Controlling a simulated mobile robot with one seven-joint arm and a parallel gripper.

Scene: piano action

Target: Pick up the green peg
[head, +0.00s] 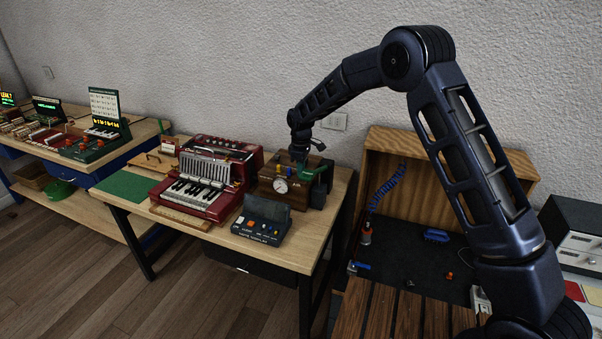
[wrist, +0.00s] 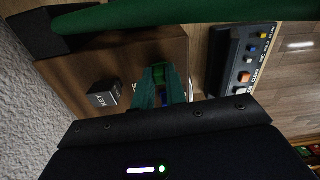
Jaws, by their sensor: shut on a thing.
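My gripper (head: 300,161) is at the top of a brown wooden box with a round gauge (head: 281,186), on the middle table. In the wrist view my gripper (wrist: 161,84) points down at this box, its narrow fingers shut on a small green piece, the green peg (wrist: 158,72). Only a little of the peg shows between the fingers; its lower end is hidden. I cannot tell whether it is clear of the box. A little blue shows between the fingers too.
A thick green bar (wrist: 190,14) with a black end block (wrist: 36,32) crosses close to the wrist camera. A black button panel (head: 259,229) and a red accordion-like keyboard (head: 207,185) stand left of the box. An open wooden case (head: 390,160) stands right. The wall is close behind.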

